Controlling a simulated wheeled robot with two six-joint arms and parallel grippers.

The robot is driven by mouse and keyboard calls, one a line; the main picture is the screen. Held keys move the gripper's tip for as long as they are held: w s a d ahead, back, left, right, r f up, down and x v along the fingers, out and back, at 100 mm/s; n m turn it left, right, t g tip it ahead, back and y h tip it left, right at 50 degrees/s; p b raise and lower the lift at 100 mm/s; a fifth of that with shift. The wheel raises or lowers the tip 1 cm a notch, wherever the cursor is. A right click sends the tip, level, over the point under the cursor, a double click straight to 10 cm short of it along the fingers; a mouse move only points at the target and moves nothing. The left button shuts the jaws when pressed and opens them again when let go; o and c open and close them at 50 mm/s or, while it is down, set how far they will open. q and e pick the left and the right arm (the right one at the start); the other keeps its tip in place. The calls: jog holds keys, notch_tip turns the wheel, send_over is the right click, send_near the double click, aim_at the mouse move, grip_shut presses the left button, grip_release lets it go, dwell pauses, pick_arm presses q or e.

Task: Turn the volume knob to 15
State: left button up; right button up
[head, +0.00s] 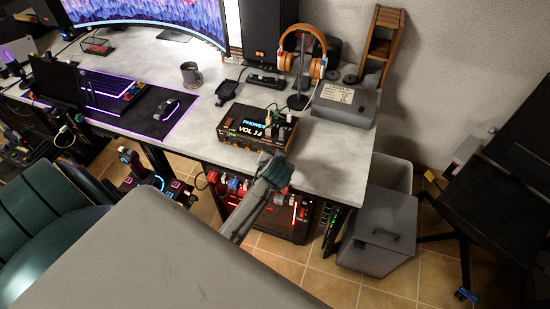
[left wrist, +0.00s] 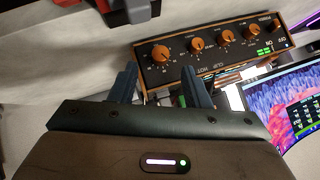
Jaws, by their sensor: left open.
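My left gripper (head: 278,164) is at the box's front right corner. In the left wrist view its two fingers (left wrist: 160,84) are apart and empty, short of the largest knob. My right gripper is not in view.
Headphones on a stand (head: 302,70) and a grey case (head: 345,104) are behind and right of the box. A mug (head: 191,75), mouse (head: 166,109) and keyboard (head: 105,90) lie to the left. A lit PC case (head: 290,214) stands under the desk.

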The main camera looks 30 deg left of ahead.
pick_arm(q)
jog(key=v, duration=0.6)
jog(key=shift+s+r+b, duration=0.15)
jog(key=shift+r+b, duration=0.05)
jog(key=shift+b, duration=0.25)
jog(key=shift+d, duration=0.1)
